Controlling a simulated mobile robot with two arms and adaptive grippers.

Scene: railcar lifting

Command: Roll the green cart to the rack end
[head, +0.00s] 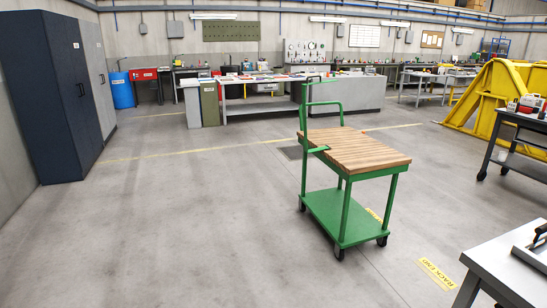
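The green cart (345,217) stands upright on its wheels on the floor, right of the middle in the head view. It has a slatted wooden top (357,151), a green lower shelf and a tall green handle (305,110) on its far left side. A yellow floor label reading "RACK END" (437,273) lies to the right and nearer than the cart. Another yellow marking (374,215) shows partly behind the cart's legs. Neither of my grippers is in view.
A grey table (490,265) stands at the lower right, close to the floor label. A dark wheeled trolley (520,140) and a yellow frame (490,95) are at the right. Dark cabinets (65,90) stand at the left. The floor left of the cart is clear.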

